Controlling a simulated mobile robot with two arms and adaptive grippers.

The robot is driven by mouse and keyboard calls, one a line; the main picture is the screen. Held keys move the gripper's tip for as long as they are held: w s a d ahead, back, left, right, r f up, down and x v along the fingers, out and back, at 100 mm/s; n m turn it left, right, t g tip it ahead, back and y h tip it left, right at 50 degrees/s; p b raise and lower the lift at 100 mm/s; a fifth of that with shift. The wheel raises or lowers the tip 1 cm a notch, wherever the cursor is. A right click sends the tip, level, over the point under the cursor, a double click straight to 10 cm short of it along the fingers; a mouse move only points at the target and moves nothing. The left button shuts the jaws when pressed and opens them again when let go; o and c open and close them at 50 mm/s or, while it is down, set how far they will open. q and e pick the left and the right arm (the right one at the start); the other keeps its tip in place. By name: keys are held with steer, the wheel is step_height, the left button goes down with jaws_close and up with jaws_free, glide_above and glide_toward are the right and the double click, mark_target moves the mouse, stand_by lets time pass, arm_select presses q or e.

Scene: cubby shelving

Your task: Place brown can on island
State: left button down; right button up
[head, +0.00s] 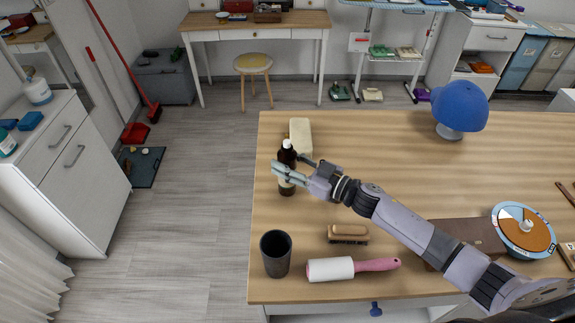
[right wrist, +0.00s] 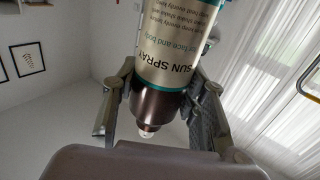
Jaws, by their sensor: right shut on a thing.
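The brown can (head: 287,155) is a dark bottle-shaped can with a white tip and a pale label. It stands upright near the left edge of the wooden-topped island (head: 400,150). My right gripper (head: 289,173) is shut around it from the right. In the right wrist view the can (right wrist: 166,60) shows a silver label reading "SUN SPRAY", between the two fingers of my right gripper (right wrist: 160,98). I cannot tell whether its base touches the island top. My left gripper is not in view.
A cream block (head: 300,133) lies just behind the can. A dark cup (head: 276,254), a brush (head: 348,234) and a lint roller (head: 331,269) are in front. A blue cap (head: 460,104) sits at the back right. The back middle of the island is clear.

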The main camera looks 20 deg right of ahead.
steer(key=shift+f, duration=0.55)
steer(key=shift+f, duration=0.2)
steer(key=o, duration=1.3)
steer(key=shift+r, duration=0.3)
steer(key=p+v, duration=0.2)
steer(key=v, duration=1)
steer(key=shift+f+p, duration=0.1)
steer(key=shift+p, duration=0.25)
